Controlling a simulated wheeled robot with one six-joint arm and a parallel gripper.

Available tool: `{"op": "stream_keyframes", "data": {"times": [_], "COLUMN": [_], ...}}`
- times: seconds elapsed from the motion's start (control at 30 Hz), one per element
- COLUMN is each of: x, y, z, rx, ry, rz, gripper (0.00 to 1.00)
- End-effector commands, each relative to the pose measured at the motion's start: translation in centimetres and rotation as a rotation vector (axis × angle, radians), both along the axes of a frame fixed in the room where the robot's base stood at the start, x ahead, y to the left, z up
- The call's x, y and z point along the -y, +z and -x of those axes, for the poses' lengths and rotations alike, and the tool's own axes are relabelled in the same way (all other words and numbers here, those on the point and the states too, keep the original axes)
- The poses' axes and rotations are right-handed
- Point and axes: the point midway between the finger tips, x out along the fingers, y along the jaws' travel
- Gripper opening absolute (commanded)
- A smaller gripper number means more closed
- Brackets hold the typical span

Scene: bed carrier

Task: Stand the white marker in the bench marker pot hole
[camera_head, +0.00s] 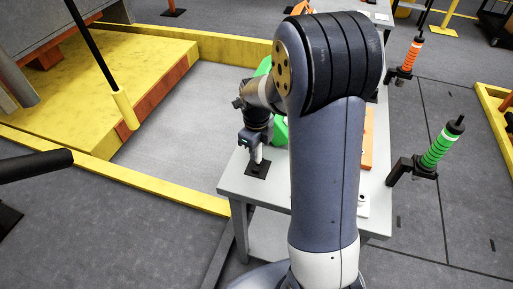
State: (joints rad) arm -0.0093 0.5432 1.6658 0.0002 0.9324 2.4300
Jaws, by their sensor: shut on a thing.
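My gripper (256,148) points down over the near left corner of the grey bench (236,186). It is shut on the white marker (259,156), of which only a small pale part shows below the fingers. Directly beneath is a flat black square piece (257,171) on the bench top, apparently the marker pot. The marker's lower end is at or just above it. I cannot tell whether the tip is in the hole. My arm hides much of the bench.
A green object (281,130) lies behind my gripper, and an orange piece (368,138) is on the bench's right side. Green (440,147) and orange (411,56) banded posts stand right of the bench. A yellow-edged platform (150,82) is at left.

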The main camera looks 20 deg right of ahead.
Motion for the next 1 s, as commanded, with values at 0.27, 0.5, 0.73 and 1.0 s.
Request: {"op": "stream_keyframes", "data": {"times": [0.27, 0.5, 0.73, 1.0], "x": [0.0, 0.0, 0.0, 0.0], "y": [-0.8, -1.4, -2.0, -1.9], "z": [0.0, 0.0, 0.0, 0.0], "rx": [0.0, 0.0, 0.0, 0.0], "ry": [0.0, 0.0, 0.0, 0.0], "rz": [0.0, 0.0, 0.0, 0.0], "gripper": [0.0, 0.0, 0.0, 0.37]}}
